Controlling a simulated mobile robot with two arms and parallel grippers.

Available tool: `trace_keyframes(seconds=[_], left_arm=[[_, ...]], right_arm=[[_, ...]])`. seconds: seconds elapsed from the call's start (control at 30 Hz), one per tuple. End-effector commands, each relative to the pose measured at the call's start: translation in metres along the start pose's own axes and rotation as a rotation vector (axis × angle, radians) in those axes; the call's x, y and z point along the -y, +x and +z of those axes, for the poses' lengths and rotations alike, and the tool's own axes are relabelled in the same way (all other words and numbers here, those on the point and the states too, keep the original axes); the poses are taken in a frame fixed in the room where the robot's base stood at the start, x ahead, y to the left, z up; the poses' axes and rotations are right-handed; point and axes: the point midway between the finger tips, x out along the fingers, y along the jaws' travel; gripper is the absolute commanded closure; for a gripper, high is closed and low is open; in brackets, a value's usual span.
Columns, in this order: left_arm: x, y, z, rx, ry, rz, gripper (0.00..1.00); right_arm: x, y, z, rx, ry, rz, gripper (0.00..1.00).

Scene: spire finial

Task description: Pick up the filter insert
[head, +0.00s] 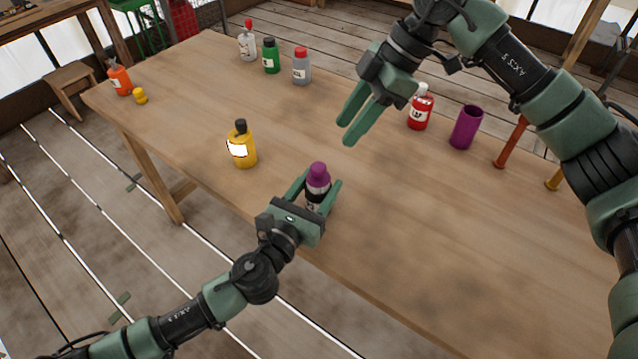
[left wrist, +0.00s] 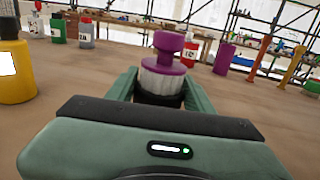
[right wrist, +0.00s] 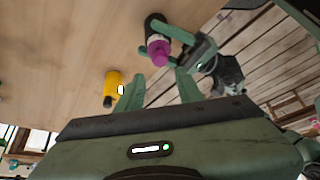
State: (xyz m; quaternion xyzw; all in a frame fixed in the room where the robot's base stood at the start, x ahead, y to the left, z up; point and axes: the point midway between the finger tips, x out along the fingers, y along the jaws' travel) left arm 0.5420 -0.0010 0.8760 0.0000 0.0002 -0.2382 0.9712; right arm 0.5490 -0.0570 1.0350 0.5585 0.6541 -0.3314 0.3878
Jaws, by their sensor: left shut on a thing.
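The thing that looks like the filter insert has a purple knobbed top, a pale ribbed body and a dark base. It is upright near the table's front edge in the head view (head: 318,172). It also shows in the left wrist view (left wrist: 163,75) and the right wrist view (right wrist: 157,48). My left gripper (head: 321,183) is shut on its lower part, which the fingers partly hide. I cannot tell whether its base touches the table. My right gripper (head: 346,133) is open and empty, above the table behind it.
A yellow bottle (head: 243,149) stands left of the held piece on the wooden table (head: 430,240). A red bottle (head: 420,110) and a purple open cylinder (head: 466,128) stand to the right. Green (head: 271,58) and grey (head: 301,68) bottles stand at the back. The front right is clear.

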Motion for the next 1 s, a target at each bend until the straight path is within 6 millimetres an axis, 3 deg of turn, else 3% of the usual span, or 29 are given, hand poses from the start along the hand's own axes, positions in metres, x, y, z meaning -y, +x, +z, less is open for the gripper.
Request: trace_keyframes(seconds=[0.17,0.3,0.43,0.57,1.0], left_arm=[[0.0,0.0,0.0,0.0,0.0,0.0,0.93],[0.0,0.0,0.0,0.0,0.0,0.0,0.93],[0.0,0.0,0.0,0.0,0.0,0.0,0.93],[0.0,0.0,0.0,0.0,0.0,0.0,0.93],[0.0,0.0,0.0,0.0,0.0,0.0,0.93]], right_arm=[[0.0,0.0,0.0,0.0,0.0,0.0,0.64],[0.0,0.0,0.0,0.002,-0.026,0.001,0.29],[0.002,0.002,-0.001,0.013,-0.166,0.006,0.29],[0.006,0.005,-0.002,0.038,-0.447,0.015,0.29],[0.017,0.015,-0.008,0.17,-1.619,-0.008,0.29]])
